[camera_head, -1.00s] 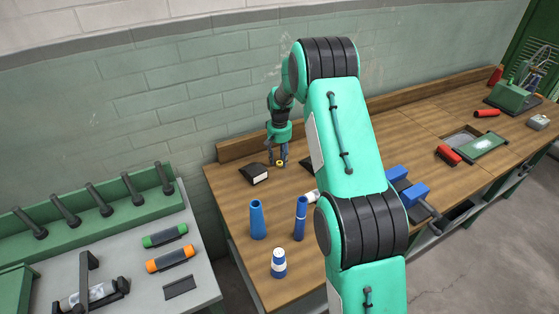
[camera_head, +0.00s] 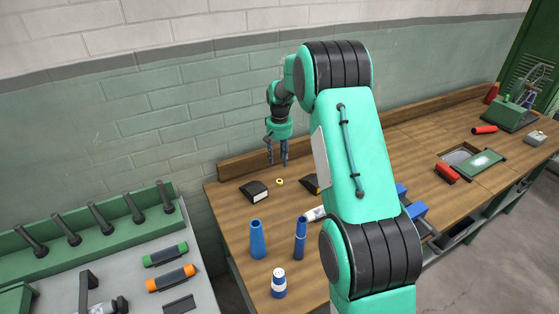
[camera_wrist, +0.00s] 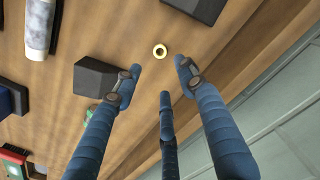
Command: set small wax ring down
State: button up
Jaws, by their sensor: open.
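The small wax ring (camera_head: 280,182) is yellow and lies flat on the wooden bench (camera_head: 230,207) near its back left part. It also shows in the wrist view (camera_wrist: 160,51), beyond my fingertips, with bare wood around it. My gripper (camera_head: 277,163) is above and slightly behind the ring, fingers pointing down. In the wrist view its blue fingers (camera_wrist: 159,82) are spread apart with nothing between them. The ring is apart from the fingers.
A black block (camera_head: 254,190) stands left of the ring, and another dark block (camera_head: 310,183) stands right, partly behind my arm. Blue cylinders (camera_head: 257,240) (camera_head: 300,238) and a blue-white bottle (camera_head: 279,283) stand nearer the front. A wooden backboard (camera_head: 240,165) runs behind.

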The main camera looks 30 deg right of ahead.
dwell(0.5)
jog(key=s+a+r+n+t, duration=0.1)
jog(key=s+a+r, duration=0.6)
jog(key=s+r, duration=0.4)
jog(key=s+a+r+n+t, duration=0.1)
jog(key=s+a+r+t, duration=0.1)
jog(key=s+a+r, duration=0.9)
jog(key=s+a+r+t, duration=0.1)
jog(key=s+a+r, duration=0.1)
jog(key=s, duration=1.1)
jog(key=s+a+r+n+t, duration=0.1)
jog(key=s+a+r, duration=0.1)
jog(key=s, duration=1.2)
jog(key=shift+a+r+t, duration=0.3)
jog(key=shift+a+r, duration=0.05)
jog(key=shift+a, duration=0.1)
